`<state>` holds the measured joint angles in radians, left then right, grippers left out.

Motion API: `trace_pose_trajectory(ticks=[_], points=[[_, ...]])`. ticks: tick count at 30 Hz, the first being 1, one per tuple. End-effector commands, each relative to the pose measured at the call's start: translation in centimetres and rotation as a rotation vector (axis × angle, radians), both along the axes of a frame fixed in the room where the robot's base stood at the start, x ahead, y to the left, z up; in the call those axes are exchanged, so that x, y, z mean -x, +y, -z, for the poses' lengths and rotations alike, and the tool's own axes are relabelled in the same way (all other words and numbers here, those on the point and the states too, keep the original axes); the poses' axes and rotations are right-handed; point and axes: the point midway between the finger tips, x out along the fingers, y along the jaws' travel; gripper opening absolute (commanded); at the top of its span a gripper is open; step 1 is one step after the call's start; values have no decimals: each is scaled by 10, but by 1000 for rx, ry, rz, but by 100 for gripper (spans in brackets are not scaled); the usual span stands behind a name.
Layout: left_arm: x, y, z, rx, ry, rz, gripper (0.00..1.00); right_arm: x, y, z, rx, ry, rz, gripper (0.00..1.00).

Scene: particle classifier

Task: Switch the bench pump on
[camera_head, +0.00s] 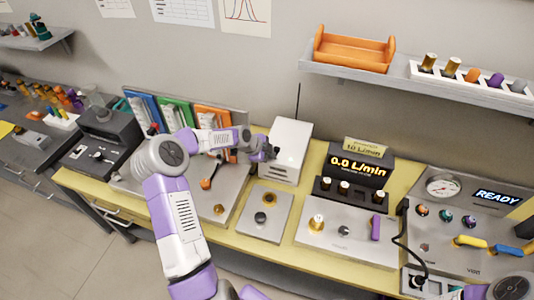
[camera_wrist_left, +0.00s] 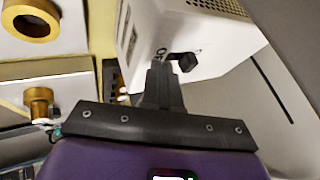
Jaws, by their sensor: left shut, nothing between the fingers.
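The bench pump is the white box (camera_head: 291,140) on the yellow bench, below the wall shelf. In the left wrist view its white casing (camera_wrist_left: 140,40) fills the upper middle, with a vent grille on top. A black switch lever (camera_wrist_left: 187,62) sticks out of its face, with a round "O" mark at its left. My left gripper (camera_head: 270,153) is at the pump's left front side; in the wrist view its fingers (camera_wrist_left: 160,72) are shut and empty, their tips just left of the lever. I cannot tell whether they touch it. My right gripper is out of view.
A flow display (camera_head: 359,168) reads 0.0 L/min, right of the pump. A grey plate with a knob (camera_head: 260,217) and a panel with valves (camera_head: 345,230) lie in front. A gauge panel (camera_head: 443,188) shows READY. The shelf (camera_head: 410,80) overhangs the back.

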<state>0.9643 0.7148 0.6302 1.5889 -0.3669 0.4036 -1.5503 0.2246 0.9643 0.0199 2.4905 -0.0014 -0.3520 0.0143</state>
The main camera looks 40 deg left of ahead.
Motion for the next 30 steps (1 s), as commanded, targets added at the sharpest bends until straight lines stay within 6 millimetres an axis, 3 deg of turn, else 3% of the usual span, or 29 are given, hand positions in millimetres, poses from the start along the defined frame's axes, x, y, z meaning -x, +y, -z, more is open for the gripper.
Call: trace_pose_trajectory(ticks=[1, 9, 15, 30], points=[[5, -10, 1, 0, 1, 14, 0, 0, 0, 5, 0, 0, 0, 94], [39, 8, -53, 0, 1, 7, 0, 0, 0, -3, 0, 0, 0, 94], [54, 14, -74, 1, 1, 9, 0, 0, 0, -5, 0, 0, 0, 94], [58, 14, -80, 3, 2, 11, 0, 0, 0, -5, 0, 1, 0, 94]])
